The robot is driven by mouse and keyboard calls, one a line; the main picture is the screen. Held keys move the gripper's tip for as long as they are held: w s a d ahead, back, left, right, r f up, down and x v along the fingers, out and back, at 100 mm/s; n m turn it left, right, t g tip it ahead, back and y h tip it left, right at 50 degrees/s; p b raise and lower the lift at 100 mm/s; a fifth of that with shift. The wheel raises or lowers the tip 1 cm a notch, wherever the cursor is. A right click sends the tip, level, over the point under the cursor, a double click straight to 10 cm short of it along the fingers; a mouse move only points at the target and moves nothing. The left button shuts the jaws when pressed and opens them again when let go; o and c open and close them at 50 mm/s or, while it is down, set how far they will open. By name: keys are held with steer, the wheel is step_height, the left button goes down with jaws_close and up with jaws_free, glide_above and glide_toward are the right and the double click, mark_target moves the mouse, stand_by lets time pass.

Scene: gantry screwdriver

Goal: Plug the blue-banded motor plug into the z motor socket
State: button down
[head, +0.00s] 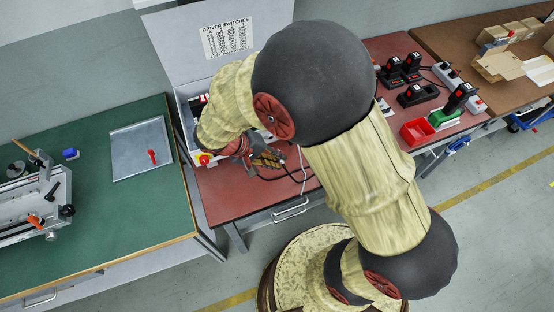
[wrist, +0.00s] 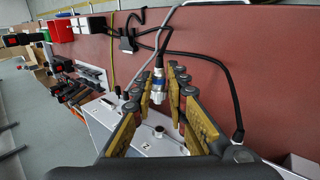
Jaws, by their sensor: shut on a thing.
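A round metal socket (wrist: 158,132) sits on a light panel, lower in that view, beside a small label that seems to read Z (wrist: 146,148). The plug's bare end points toward the socket side and is apart from it. In the head view my gripper (head: 266,157) is partly covered by my arm, and the plug and socket cannot be made out.
A grey cabinet (head: 182,108) with an open lid stands on the red bench (head: 225,195). Other connectors (wrist: 117,92) sit beside the socket. A black cable (wrist: 232,85) loops across the bench. A red bin (head: 417,131) and chargers stand right. The green table (head: 130,215) is left.

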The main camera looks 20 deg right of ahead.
steer(key=shift+w, duration=2.45)
steer(key=shift+n+p, duration=0.3)
steer(key=shift+n, duration=0.1)
steer(key=shift+w, duration=0.75)
stand_by(1.0)
steer(key=c, duration=1.7)
jaws_free()
steer(key=shift+r, duration=0.1)
steer(key=shift+p+v, duration=1.4)
steer(key=shift+v, duration=1.25)
